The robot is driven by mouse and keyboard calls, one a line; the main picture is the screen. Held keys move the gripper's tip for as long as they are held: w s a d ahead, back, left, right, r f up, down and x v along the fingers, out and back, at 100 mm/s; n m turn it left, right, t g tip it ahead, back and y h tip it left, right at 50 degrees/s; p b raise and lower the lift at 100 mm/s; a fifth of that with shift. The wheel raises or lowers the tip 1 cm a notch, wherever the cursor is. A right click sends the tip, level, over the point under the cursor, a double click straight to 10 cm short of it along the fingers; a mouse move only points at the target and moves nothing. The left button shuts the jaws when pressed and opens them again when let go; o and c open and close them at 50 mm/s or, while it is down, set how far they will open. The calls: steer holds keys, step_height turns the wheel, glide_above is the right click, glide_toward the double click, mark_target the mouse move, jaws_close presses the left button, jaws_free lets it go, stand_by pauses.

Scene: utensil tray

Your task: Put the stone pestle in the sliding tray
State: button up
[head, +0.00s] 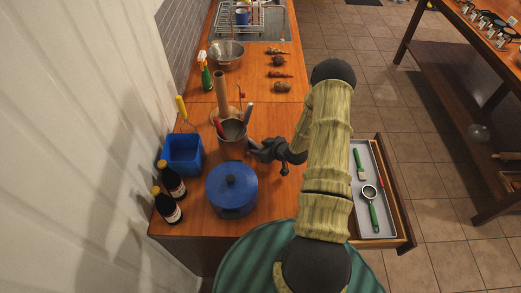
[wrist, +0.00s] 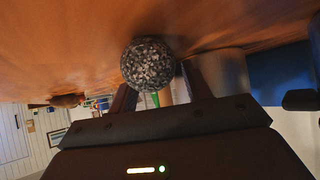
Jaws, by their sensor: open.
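The speckled grey stone pestle (wrist: 147,63) shows in the wrist view as a rounded end in front of the gap between my fingers. The rest of it is hidden, and I cannot pick it out clearly in the head view. My gripper (head: 256,150) is open, low over the wooden counter beside the utensil crock (head: 233,140). Its fingers (wrist: 160,92) lie either side of the rounded end, with no grip on it. The sliding tray (head: 360,220) is pulled out at the right of the counter. It holds a green-handled brush (head: 360,165) and a green-handled strainer (head: 372,210).
A blue pot (head: 231,190) stands in front of the crock. A blue bin (head: 183,154) and two dark bottles (head: 168,208) are at the left. A steel bowl (head: 227,54) and a spray bottle (head: 206,75) stand farther back. My arm covers part of the counter's right side.

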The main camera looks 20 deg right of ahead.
jaws_close()
steer(key=shift+d+r, duration=0.1)
steer(key=shift+r+b, duration=0.1)
steer(key=shift+b, duration=0.45)
steer(key=shift+d+r, duration=0.15)
steer(key=shift+r, duration=0.25)
step_height(320, 180, up, 6)
steer(key=b, duration=0.2)
steer(key=shift+s+f+b, duration=0.1)
steer(key=shift+s+b, duration=0.05)
steer(key=shift+b, duration=0.25)
steer(key=s+d+b, duration=0.2)
steer(key=s+d, duration=0.1)
steer(key=d, duration=0.6)
steer(key=s+d+b, duration=0.2)
steer(key=s+d, duration=0.2)
steer(key=d, duration=0.5)
steer(key=shift+s, duration=0.25)
